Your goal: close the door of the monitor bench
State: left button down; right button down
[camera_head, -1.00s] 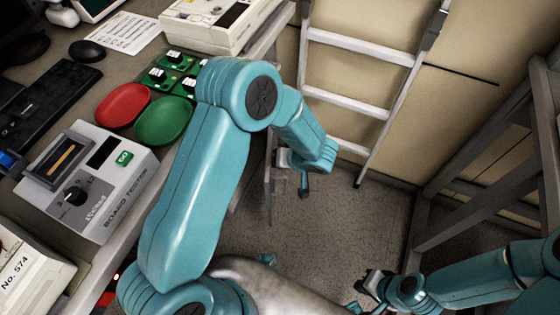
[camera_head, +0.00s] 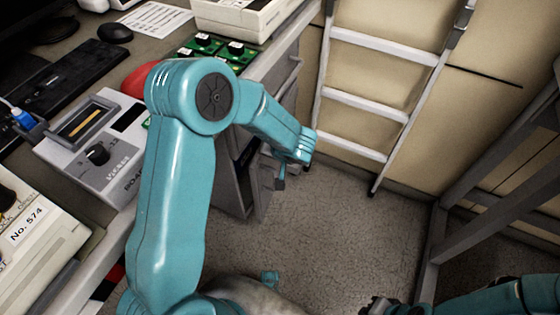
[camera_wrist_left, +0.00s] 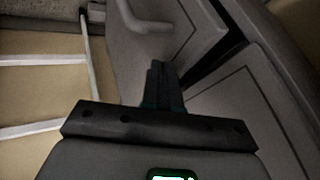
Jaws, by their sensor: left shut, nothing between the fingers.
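The monitor bench (camera_head: 232,200) stands at the left with its grey front facing the floor area. Its grey door (camera_head: 263,203) stands ajar beneath the bench top, partly hidden by my left arm. In the left wrist view the door (camera_wrist_left: 125,50) has a bar handle (camera_wrist_left: 148,24), and a dark gap separates it from the neighbouring front panel (camera_wrist_left: 250,100). My left gripper (camera_head: 279,183) is shut and empty, close to the door; whether it touches is unclear. Its closed fingers (camera_wrist_left: 158,72) show against the door below the handle. My right gripper (camera_head: 376,306) is at the bottom edge, its jaws unclear.
A board tester (camera_head: 92,150), a red dish (camera_head: 138,78) and green circuit boards (camera_head: 222,48) lie on the bench top. A ladder (camera_head: 372,103) leans on the back wall. A grey frame (camera_head: 490,215) stands at right. The middle floor is clear.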

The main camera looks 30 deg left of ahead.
pick_arm(q)
jog(key=shift+s+a, duration=0.1)
jog(key=shift+a, duration=0.35)
pick_arm(e)
jog(key=shift+w+f, duration=0.1)
jog(key=shift+f, duration=0.4)
